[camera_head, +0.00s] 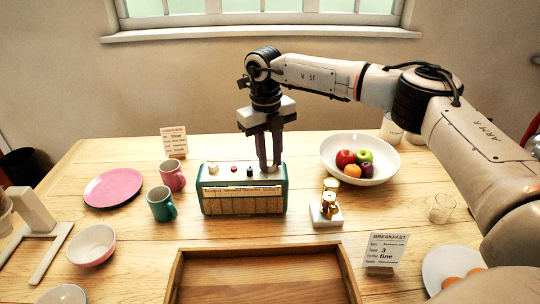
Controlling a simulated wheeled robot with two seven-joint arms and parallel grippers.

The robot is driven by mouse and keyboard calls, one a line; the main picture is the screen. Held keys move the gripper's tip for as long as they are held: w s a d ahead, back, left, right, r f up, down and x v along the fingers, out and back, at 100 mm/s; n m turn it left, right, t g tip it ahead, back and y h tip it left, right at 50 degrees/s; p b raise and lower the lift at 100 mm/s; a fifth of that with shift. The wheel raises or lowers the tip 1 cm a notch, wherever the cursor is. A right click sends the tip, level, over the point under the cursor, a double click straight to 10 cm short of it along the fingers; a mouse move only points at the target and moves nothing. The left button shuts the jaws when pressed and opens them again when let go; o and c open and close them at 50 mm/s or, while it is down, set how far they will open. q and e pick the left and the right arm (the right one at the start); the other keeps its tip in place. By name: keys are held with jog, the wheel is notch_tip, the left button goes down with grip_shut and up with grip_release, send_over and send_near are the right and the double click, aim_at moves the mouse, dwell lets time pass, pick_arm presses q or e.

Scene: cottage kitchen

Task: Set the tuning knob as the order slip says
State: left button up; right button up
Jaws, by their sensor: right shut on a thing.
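The green radio (243,203) stands mid-table with a pale dial strip on its front. On its top are a cream knob (213,168), a red knob (234,169) and a black knob (249,171). My right gripper (270,167) points down at the right end of the radio's top, shut on a part that its fingers hide; I take it for the tuning knob. The "BREAKFAST" slip (385,250) stands front right; "3" and "fine" are readable, its smallest lines are not. Another slip (173,142) stands at the back left, mostly illegible.
A teal mug (161,204) and a pink mug (172,175) stand close left of the radio. A wooden tray (262,250) lies in front.

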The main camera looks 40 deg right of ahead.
jog(key=shift+r+m+p, duration=0.1)
jog(key=shift+m+p, duration=0.6)
jog(key=shift+m, duration=0.5)
jog(key=m+p, duration=0.1)
jog(key=m, duration=0.1)
jog(key=shift+m, duration=0.4)
jog(key=m+p, duration=0.2)
jog(key=m, duration=0.2)
jog(key=shift+p, duration=0.4)
jog(key=shift+w+d+m+g+p, duration=0.1)
jog(key=shift+m+g+p, duration=0.35)
jog(key=shift+m, duration=1.15)
jog(key=o, duration=1.1)
jog(key=shift+c, duration=0.2)
